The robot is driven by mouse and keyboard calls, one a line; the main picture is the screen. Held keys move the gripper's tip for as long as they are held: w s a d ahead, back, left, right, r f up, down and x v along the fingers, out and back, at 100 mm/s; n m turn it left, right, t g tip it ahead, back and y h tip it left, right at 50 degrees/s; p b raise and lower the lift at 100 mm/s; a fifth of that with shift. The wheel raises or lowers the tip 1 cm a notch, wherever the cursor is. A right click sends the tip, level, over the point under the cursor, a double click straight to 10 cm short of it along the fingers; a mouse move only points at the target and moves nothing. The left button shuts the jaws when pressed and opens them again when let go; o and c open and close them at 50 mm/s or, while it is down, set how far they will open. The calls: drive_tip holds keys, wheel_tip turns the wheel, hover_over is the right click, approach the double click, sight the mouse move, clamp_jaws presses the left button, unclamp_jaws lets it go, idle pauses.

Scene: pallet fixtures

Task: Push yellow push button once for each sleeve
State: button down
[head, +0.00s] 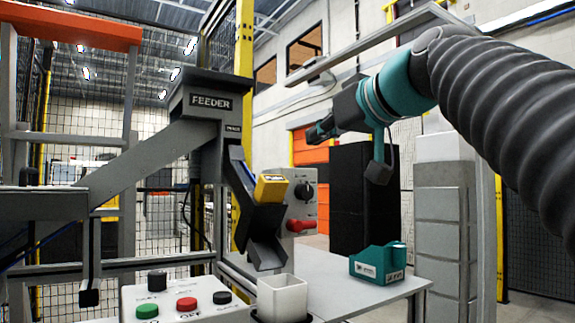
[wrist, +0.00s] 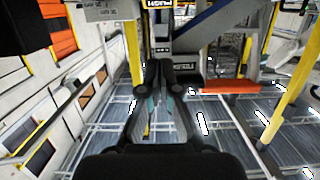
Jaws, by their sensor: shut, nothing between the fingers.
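The yellow push button (head: 271,187), with lettering on its face, sits on a dark angled chute below the FEEDER sign in the head view. In the upside-down wrist view the yellow button (wrist: 160,4) is cut by the top edge. My gripper (head: 319,133) is shut and empty, above and to the right of the button, with a clear gap between them. In the wrist view my gripper (wrist: 162,70) shows its dark fingers close together. I cannot make out any sleeve for certain.
A white square cup (head: 283,297) stands below the chute mouth. A control panel (head: 178,305) with green, red and black buttons is in front. A grey switch box (head: 304,200) with a red handle stands right of the chute. A teal box (head: 378,264) lies on the pale table (head: 335,290).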

drive_tip(key=shift+w, duration=0.1)
drive_tip(key=f+x, duration=0.2)
drive_tip(key=x, duration=1)
drive_tip(key=shift+f+p, duration=0.3)
drive_tip(key=shift+f, duration=0.15)
drive_tip(key=shift+a, duration=0.1)
